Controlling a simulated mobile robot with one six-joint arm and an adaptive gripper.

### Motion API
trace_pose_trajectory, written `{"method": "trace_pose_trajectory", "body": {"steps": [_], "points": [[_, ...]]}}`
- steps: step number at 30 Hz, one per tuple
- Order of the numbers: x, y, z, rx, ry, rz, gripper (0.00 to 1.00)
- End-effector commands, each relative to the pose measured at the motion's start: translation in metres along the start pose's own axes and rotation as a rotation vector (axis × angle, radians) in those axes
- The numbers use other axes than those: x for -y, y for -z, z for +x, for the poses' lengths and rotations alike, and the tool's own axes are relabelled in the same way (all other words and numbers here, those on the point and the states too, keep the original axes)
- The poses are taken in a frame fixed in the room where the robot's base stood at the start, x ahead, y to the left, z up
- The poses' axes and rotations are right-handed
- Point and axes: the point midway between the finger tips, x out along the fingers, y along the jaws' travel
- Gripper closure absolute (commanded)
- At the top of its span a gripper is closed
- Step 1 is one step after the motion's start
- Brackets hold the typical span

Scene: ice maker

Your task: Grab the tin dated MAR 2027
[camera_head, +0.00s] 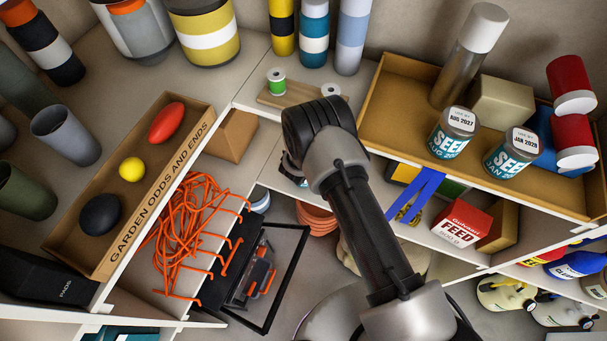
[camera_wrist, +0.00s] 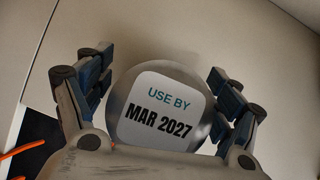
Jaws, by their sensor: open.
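The tin labelled USE BY MAR 2027 (camera_wrist: 158,112) faces the wrist camera with its round metal lid and white label. My gripper (camera_wrist: 160,64) is open, with one finger on each side of this tin. A gap shows between the right finger and the lid; I cannot tell whether the left finger touches it. In the head view my arm hides this tin and most of my gripper. Two other tins stand in the cardboard tray on the right: one dated AUG 2027 (camera_head: 454,132) and one dated JAN 2028 (camera_head: 512,153).
The cardboard tray (camera_head: 400,105) also holds a metal bottle (camera_head: 466,60) and a beige box (camera_head: 501,103). A red feed box (camera_head: 462,223) sits on the shelf below the tray. Shelf edges surround my arm.

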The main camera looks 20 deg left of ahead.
Motion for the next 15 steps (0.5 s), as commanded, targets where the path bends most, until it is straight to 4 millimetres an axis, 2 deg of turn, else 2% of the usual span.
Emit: {"method": "trace_pose_trajectory", "body": {"steps": [7,15], "points": [[0.0001,-0.0002,0.0011,-0.001,0.000,-0.001,0.17],[0.0001,-0.0002,0.0009,0.000,0.000,-0.001,0.35]]}}
